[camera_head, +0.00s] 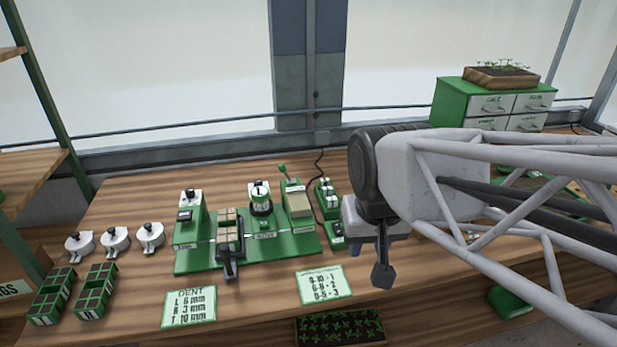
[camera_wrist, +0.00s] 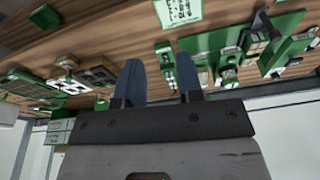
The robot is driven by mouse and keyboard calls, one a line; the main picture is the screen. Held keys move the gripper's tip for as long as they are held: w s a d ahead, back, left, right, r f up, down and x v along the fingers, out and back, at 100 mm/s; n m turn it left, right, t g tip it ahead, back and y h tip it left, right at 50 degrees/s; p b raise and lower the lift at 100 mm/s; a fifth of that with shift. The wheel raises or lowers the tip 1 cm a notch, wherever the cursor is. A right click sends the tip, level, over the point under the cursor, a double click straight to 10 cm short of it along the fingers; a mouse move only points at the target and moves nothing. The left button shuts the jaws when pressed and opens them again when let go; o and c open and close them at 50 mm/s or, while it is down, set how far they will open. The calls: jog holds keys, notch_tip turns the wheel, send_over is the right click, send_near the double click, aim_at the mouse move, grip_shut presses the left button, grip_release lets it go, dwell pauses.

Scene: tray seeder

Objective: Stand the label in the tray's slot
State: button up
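My gripper (camera_head: 383,275) hangs over the bench, right of the green seeder, one finger showing clearly in the head view. In the wrist view its two fingers (camera_wrist: 160,72) are apart with nothing between them. A small tray with tan cells (camera_head: 227,222) sits on the seeder behind a dark handle. Two green celled trays (camera_head: 52,297) (camera_head: 96,291) stand at the front left, with pale marks on their front faces. I cannot tell which thing is the loose label, and no slot can be made out.
The green seeder (camera_head: 275,247) carries several stations. Three white lidded pots (camera_head: 115,240) stand left of it. Two printed cards (camera_head: 189,307) (camera_head: 324,285) lie in front. A seedling tray (camera_head: 341,328) is at the front edge. A green drawer cabinet (camera_head: 450,103) stands at back right.

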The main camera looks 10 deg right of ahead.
jog(key=w+m, duration=0.4)
jog(key=w, duration=0.6)
jog(key=m+g, duration=0.2)
jog(key=m, duration=1)
send_over(327, 188)
jog(key=f, duration=1.3)
jog(key=shift+s+f, duration=0.25)
jog(key=shift+w+f+m, duration=0.3)
jog(key=shift+f, duration=1.3)
